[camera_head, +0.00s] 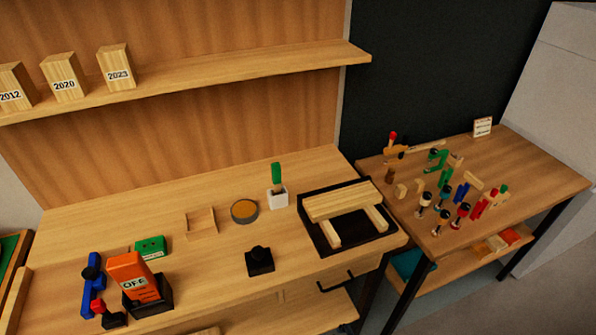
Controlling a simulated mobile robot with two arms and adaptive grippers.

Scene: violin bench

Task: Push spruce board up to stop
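A pale wooden board (345,200), which looks like the spruce board, lies near the right end of the workbench. It sits along the back part of a black tray (350,248). Two short pale wooden rails (330,234) (377,218) run from under or against the board toward the tray's front. I cannot make out a separate stop, nor tell whether the board touches one. Neither of my grippers shows in the head view.
The workbench (215,275) also holds a green-handled tool (277,174) in a white block, a round tin (244,211), a shallow wooden tray (201,222), a black knobbed block (260,261) and an orange "OFF" box (134,277). A second table (555,182) at right carries several clamps and jars.

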